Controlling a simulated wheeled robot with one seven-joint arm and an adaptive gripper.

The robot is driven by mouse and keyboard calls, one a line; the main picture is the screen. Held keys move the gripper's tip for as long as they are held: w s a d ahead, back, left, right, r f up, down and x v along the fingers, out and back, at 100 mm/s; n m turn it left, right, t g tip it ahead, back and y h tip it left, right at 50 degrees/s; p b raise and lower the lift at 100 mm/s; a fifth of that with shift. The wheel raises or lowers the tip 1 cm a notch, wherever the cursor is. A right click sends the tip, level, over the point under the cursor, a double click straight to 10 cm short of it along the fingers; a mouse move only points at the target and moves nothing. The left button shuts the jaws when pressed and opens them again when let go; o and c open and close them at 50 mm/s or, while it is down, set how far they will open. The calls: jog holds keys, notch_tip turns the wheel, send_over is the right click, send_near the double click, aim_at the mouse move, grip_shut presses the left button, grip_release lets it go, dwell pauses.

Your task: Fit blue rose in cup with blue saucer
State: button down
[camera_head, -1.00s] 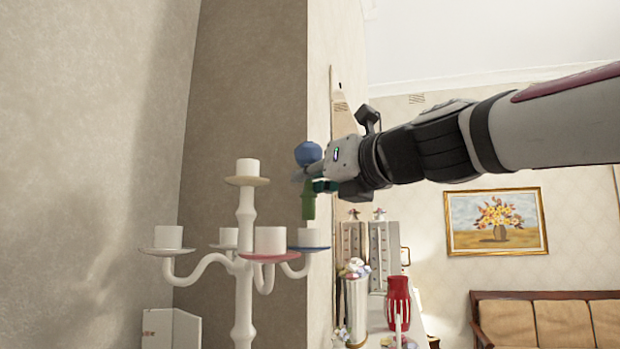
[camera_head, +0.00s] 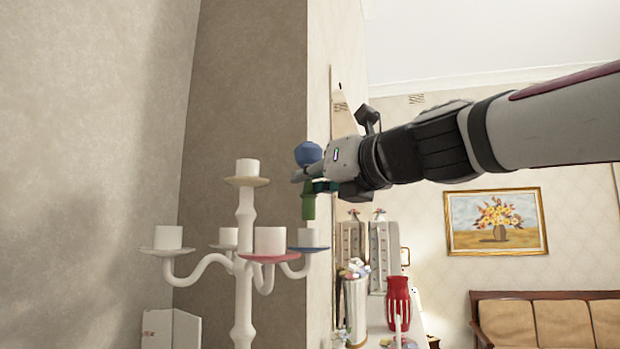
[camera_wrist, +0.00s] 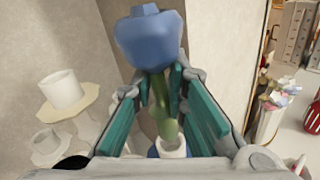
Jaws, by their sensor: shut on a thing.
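The blue rose (camera_head: 308,153) has a blue head and a green stem (camera_head: 308,206). My gripper (camera_head: 310,182) is shut on it below the head, and the rose hangs upright. The cup with the blue saucer (camera_head: 308,238) is white and sits on the right arm of a white candelabra. The stem's lower end is just above this cup in the head view; a small gap seems to show. In the wrist view the rose head (camera_wrist: 150,38) is near, and the stem points down toward the white cup (camera_wrist: 172,147), whose blue saucer is mostly hidden.
The candelabra (camera_head: 244,300) holds other white cups, one on a pink saucer (camera_head: 270,256), one on a cream saucer at top (camera_head: 247,181) and one at left (camera_head: 168,238). A wall corner stands close behind. A red vase (camera_head: 398,300) is farther right.

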aim_at(314, 199)
jog(key=shift+f+b, duration=1.2)
jog(key=shift+f, duration=0.6)
jog(key=c, duration=1.5)
grip_release()
jog(key=shift+s, duration=0.1)
jog(key=v, duration=1.2)
